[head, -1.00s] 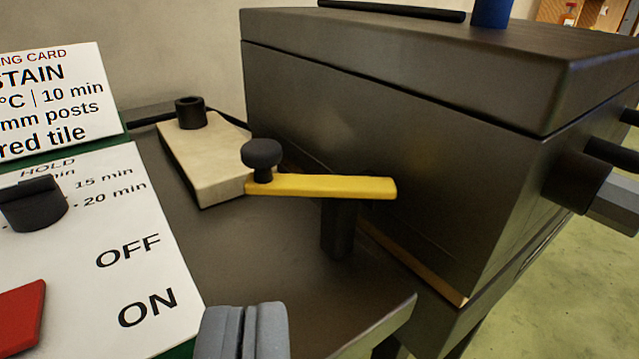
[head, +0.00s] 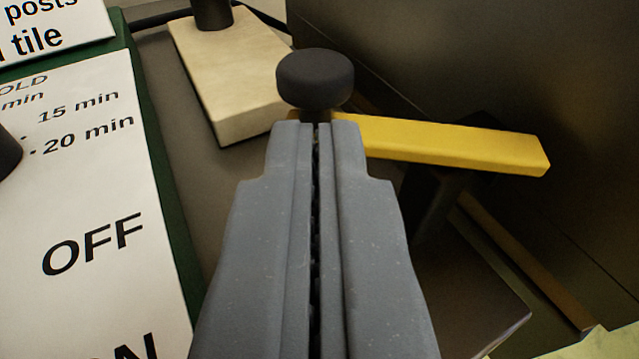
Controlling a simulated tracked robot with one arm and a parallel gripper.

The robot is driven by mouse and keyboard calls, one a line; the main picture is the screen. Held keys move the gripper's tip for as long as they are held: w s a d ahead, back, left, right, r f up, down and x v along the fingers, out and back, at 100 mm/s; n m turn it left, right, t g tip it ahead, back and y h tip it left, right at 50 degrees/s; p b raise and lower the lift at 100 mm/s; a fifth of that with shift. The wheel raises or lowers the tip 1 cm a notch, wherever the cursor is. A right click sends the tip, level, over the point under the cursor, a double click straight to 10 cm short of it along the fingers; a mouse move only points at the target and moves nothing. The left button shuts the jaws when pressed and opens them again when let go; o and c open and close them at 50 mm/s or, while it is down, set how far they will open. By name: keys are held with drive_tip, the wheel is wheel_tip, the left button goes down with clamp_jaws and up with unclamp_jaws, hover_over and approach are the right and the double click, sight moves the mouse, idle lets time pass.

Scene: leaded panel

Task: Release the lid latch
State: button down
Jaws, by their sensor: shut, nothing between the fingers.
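The lid latch is a yellow bar (head: 455,145) with a round black knob (head: 315,80) standing on its left end. It lies across the front of the dark box (head: 430,55), on a dark post under its right part. My gripper (head: 316,128) is shut and empty, its two grey fingers pressed together. The fingertips are at the near side of the knob, just below its cap in the picture, and they hide the knob's foot and the left end of the bar. I cannot tell whether they touch the knob.
A pale block (head: 230,85) with a black cylinder (head: 211,12) on it lies behind and left of the knob. A white panel (head: 85,190) marked OFF is at the left, with a card (head: 50,30) above it. Dark bench surface shows between panel and gripper.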

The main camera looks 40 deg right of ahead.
sight(292, 77)
drive_tip(key=shift+x, duration=1.5)
drive_tip(key=shift+w+d+r+p, duration=0.1)
drive_tip(key=shift+w+d+p, duration=0.15)
drive_tip(key=shift+w+p, duration=0.5)
drive_tip(key=shift+w+d+p, duration=0.4)
drive_tip(key=shift+w+p, duration=0.15)
drive_tip(key=shift+p, duration=0.05)
drive_tip(key=s+a+r+p, duration=0.1)
drive_tip(key=s+a, duration=0.4)
drive_tip(key=a, duration=0.7)
drive_tip(key=shift+a+r, duration=0.4)
drive_tip(key=shift+r, duration=0.2)
